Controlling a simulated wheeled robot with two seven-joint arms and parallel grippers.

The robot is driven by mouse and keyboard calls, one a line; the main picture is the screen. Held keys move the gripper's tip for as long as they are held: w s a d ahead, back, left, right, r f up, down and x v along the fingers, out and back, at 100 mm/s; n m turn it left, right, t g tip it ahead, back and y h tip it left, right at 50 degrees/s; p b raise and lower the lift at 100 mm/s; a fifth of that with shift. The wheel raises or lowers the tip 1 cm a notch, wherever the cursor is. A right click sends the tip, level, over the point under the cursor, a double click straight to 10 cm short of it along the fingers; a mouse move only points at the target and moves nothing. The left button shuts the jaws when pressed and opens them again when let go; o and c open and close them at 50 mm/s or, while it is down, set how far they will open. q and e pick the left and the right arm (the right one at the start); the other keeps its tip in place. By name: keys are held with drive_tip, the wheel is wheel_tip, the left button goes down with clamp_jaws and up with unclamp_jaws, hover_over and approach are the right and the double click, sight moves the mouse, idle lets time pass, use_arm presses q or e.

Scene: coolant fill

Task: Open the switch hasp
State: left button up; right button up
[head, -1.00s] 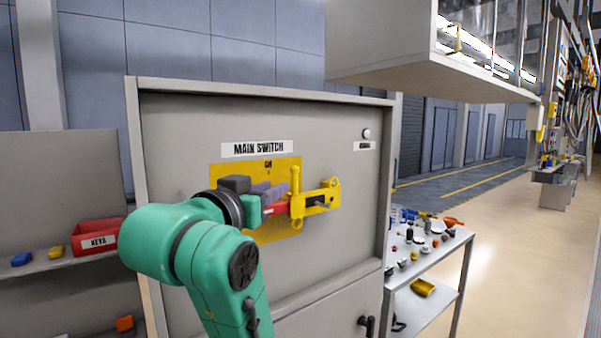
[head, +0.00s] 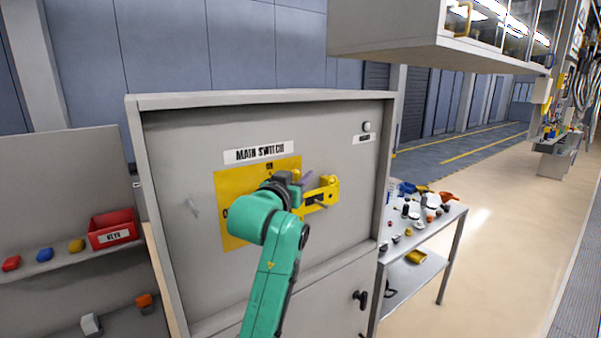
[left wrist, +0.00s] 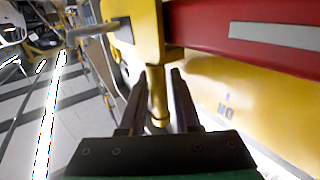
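The yellow switch hasp (head: 325,191) sits on the yellow plate (head: 232,183) under the MAIN SWITCH label, partly hidden by my left arm. My left gripper (head: 309,178) is at the hasp's left part, its fingers mostly hidden in the head view. In the left wrist view, the left gripper (left wrist: 160,76) has its two dark fingers apart, with a yellow upright pin (left wrist: 158,98) of the hasp between them. A gap shows on each side of the pin. The red switch handle (left wrist: 250,32) lies just right of the hasp there. My right gripper is not in view.
The grey cabinet (head: 350,230) surrounds the plate, with raised frame edges. A red KEYS bin (head: 112,228) stands on a shelf at left. A cart (head: 455,225) with small parts stands at right. A white overhead cabinet (head: 400,55) hangs at upper right.

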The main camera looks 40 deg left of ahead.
use_arm(q)
drive_tip(key=shift+s, duration=0.1)
clamp_jaws()
drive_tip(key=shift+r, duration=0.1)
idle(1.1)
